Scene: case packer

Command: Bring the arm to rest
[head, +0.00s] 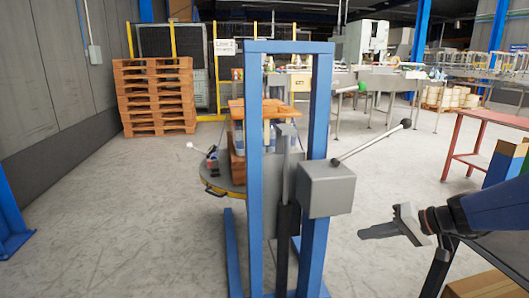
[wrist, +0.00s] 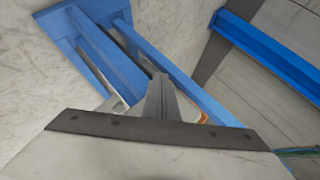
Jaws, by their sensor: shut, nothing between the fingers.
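My gripper (head: 366,233) is at the lower right of the head view, on the end of my blue and dark arm. It reaches left over open floor, to the right of a blue-framed machine, and its fingers are shut and empty. In the wrist view the closed fingers (wrist: 159,82) point away from the camera, above a dark bar with bolts. The blue frame (wrist: 95,50) shows behind them there. Nothing touches the gripper in either view.
The blue frame (head: 321,105) with a grey box (head: 325,190) and ball-ended levers (head: 371,142) stands ahead. A round table (head: 220,183) is behind it. A red bench (head: 491,118) stands at right, stacked pallets (head: 155,97) at back left. The left floor is clear.

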